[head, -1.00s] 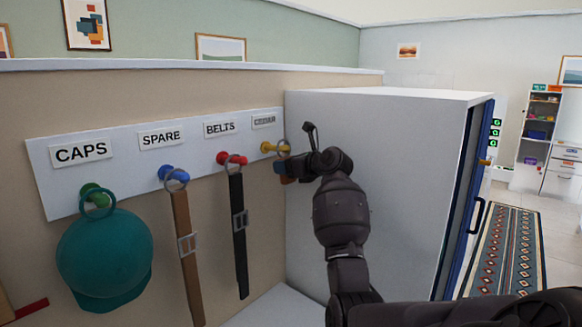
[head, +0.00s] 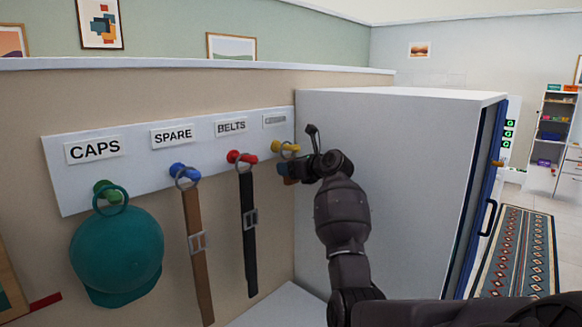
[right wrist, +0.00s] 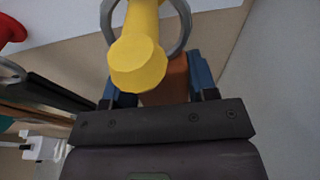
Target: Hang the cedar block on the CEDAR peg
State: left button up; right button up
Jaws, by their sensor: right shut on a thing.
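The yellow peg (head: 277,147) is at the right end of the white rail, under a label too blurred and foreshortened to read well. My right gripper (head: 288,170) is just below this peg. In the right wrist view its blue fingers (right wrist: 160,92) are shut on the orange-brown cedar block (right wrist: 176,78). The block's grey metal ring (right wrist: 182,36) appears to be around the yellow peg, whose rounded tip points toward the wrist camera. The tip hides the bottom of the ring. In the head view the block is mostly hidden by the gripper. My left gripper is out of view.
A black belt hangs on the red peg (head: 240,157), a brown belt on the blue peg (head: 184,171), and a teal cap (head: 117,255) on the green peg. The white wardrobe side (head: 390,180) stands close to the right of the yellow peg and my right arm.

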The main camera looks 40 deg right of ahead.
dwell(0.4)
jog(key=o, duration=1)
pick_arm(q)
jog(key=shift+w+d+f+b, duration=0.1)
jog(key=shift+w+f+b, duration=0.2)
jog(key=shift+b, duration=0.5)
pick_arm(e)
jog(key=a+v, duration=0.1)
jog(key=v, duration=0.9)
jog(key=shift+s+d, duration=0.4)
jog(key=shift+d, duration=0.1)
jog(key=shift+r, duration=0.1)
